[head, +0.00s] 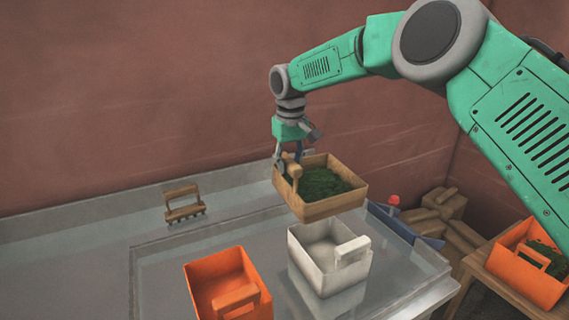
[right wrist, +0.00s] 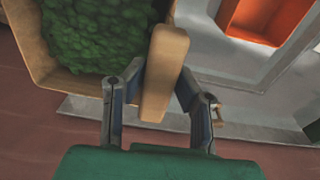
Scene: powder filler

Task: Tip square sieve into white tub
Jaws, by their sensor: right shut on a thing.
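The square sieve (head: 318,206) is a tan wooden box holding green, crumbly powder (head: 322,183). My right gripper (head: 290,165) is shut on its wooden handle, at the sieve's left side in the head view. In the right wrist view the handle (right wrist: 164,75) stands between the two fingers of the gripper (right wrist: 160,95), with the green powder (right wrist: 95,32) beside it. The sieve is held roughly level, above and slightly behind the white tub (head: 318,275). The tub stands on the grey table, and the part of its inside that shows looks empty. My left gripper is not in view.
An orange tub (head: 222,285) stands left of the white tub; its inside also shows in the right wrist view (right wrist: 264,18). A wooden rake-like tool (head: 184,204) lies at the back left. Another orange tub (head: 528,272) with green contents stands at right, near wooden boxes (head: 443,203).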

